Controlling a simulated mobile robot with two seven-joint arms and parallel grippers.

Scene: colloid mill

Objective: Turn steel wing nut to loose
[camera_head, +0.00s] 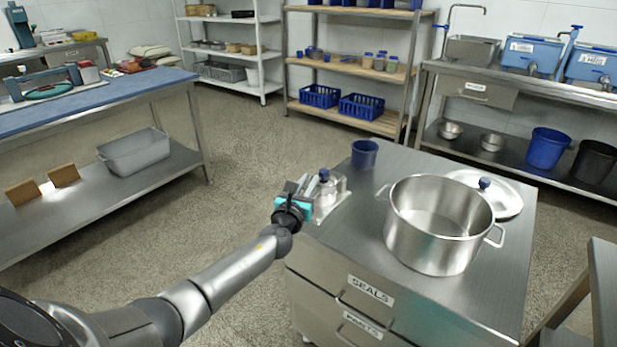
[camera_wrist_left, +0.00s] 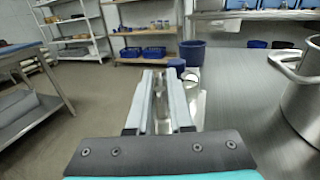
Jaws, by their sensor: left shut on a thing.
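My left gripper (camera_head: 310,193) is at the left edge of the steel cabinet top, against a small steel-and-clear fitting (camera_head: 340,187) with a blue knob. In the left wrist view the two fingers (camera_wrist_left: 160,125) are close together, with a narrow strip of metal between them. The steel wing nut is mostly hidden by the fingers, so its turn angle cannot be read. The fitting (camera_wrist_left: 192,100) shows just beyond and right of the fingers. My right gripper is not in view.
A large steel pot (camera_head: 438,258) stands on the cabinet top (camera_head: 350,240), with its lid (camera_head: 508,201) behind it. A blue cup (camera_head: 364,153) stands behind the fitting. A blue-topped bench (camera_head: 120,97) is at the left. The floor between is clear.

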